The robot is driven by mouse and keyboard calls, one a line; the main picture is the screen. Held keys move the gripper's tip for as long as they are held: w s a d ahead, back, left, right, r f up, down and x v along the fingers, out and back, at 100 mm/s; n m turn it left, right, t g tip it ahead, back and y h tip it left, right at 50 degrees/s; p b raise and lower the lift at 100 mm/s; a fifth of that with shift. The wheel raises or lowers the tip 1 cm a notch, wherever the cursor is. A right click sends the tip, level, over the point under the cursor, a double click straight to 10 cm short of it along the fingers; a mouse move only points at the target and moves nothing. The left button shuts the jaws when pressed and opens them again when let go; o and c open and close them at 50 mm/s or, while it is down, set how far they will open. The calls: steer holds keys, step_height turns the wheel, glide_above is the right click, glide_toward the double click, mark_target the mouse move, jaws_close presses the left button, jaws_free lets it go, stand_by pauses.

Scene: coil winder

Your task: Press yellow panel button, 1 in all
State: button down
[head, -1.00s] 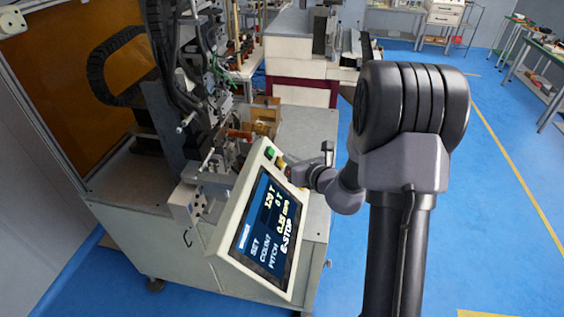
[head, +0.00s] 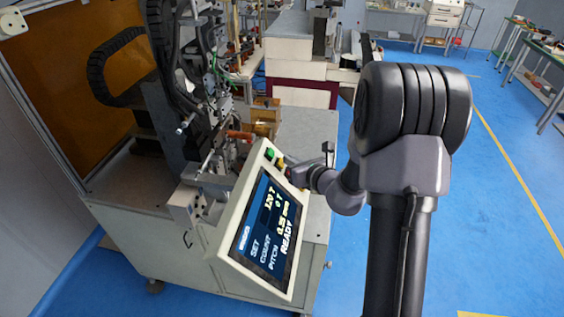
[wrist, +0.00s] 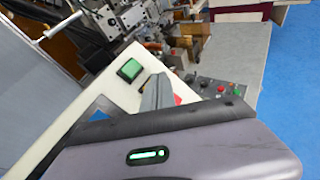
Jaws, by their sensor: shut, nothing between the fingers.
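The grey-white control panel (head: 226,229) with its lit screen (head: 270,225) stands tilted on the machine's front corner. The screen's bottom line reads READY. The green button (head: 269,154) is near the panel's upper edge, and it also shows in the wrist view (wrist: 130,69). A small yellowish spot (head: 279,162) beside it looks like the yellow button, but it is too small to be sure. My gripper (wrist: 157,90) is shut and empty, its tip over the panel between the green button and a red one (wrist: 178,99). It hides the panel there; I cannot tell whether it touches.
Winder mechanisms and cables (head: 185,70) stand left of and behind the panel. A small box with several knobs (wrist: 215,88) lies beyond the panel in the wrist view. Blue floor (head: 510,230) is open on the right.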

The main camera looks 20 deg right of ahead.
steer(key=shift+s+d+r, duration=0.2)
steer(key=shift+d+r, duration=0.1)
